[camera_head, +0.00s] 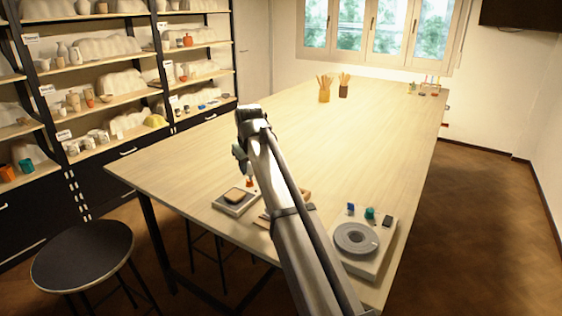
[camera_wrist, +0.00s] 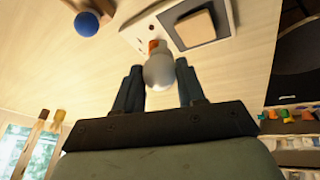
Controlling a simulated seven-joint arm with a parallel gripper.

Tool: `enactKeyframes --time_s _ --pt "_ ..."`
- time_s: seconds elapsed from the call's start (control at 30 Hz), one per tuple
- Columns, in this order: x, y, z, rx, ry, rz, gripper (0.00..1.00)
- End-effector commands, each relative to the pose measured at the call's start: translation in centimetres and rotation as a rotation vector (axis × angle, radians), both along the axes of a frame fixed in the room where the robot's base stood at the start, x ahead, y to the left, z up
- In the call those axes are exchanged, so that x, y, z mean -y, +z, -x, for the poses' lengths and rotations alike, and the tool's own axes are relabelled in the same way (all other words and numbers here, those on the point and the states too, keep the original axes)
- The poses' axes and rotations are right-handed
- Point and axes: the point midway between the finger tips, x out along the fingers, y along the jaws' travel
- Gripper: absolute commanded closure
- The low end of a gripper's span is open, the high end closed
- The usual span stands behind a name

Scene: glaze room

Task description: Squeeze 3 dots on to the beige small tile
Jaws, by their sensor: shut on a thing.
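The beige small tile (camera_head: 236,195) lies on a dark square set in a white-edged board near the table's front left edge. It also shows at the top of the wrist view (camera_wrist: 196,30). My gripper (camera_wrist: 159,68) is shut on a pale round squeeze bottle (camera_wrist: 158,73) with an orange tip (camera_wrist: 157,46). In the head view the orange tip (camera_head: 249,182) points down beside the tile, to its right. The bottle's body is mostly hidden there by my gripper. I see no dots on the visible part of the tile.
A white unit with a grey round wheel (camera_head: 356,238) stands at the front right, with small blue and teal things behind it. A blue ball (camera_wrist: 87,24) shows in the wrist view. Brush pots (camera_head: 324,93) stand far back. The table's middle is clear. A black stool (camera_head: 82,254) stands left.

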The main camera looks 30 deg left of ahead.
Motion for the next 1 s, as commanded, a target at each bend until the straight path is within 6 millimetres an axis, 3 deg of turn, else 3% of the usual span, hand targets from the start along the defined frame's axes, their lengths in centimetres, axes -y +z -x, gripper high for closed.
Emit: enactKeyframes --time_s 0.03,0.2,0.37,0.6,1.0 --pt "-1.4 -0.1 1.1 0.000 0.019 0.000 0.69" --pt "-4.5 -0.3 3.4 0.001 0.050 0.001 0.69" --pt "-6.9 -0.4 4.2 0.000 0.027 0.000 0.69" --pt "-7.1 0.0 2.7 0.000 -0.109 -0.001 0.69" --pt "-6.9 -0.7 2.6 -0.001 -0.190 0.000 0.69"
